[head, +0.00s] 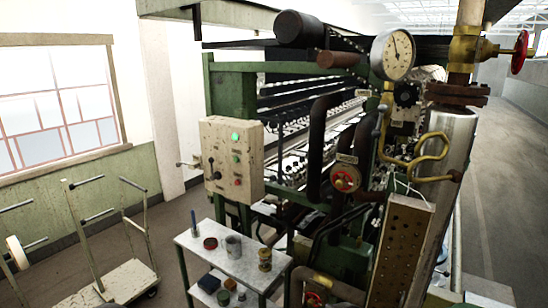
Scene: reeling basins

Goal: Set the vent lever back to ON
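A cream control box (231,160) is mounted on the green machine frame. Its front carries a lit green lamp, small buttons, a red button and a small black lever (212,169) with a light collar. A metal handle (189,164) sticks out from the box's left side. I cannot read any label, so I cannot tell which of these is the vent lever or whether it stands at ON. Neither of my grippers is in view.
A small metal table (230,246) with cans and tins stands below the box. White trolleys (118,280) stand at left. At right are pipes, a pressure gauge (398,55), red handwheels (345,179) and a perforated panel (402,250). Floor is clear between trolleys and table.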

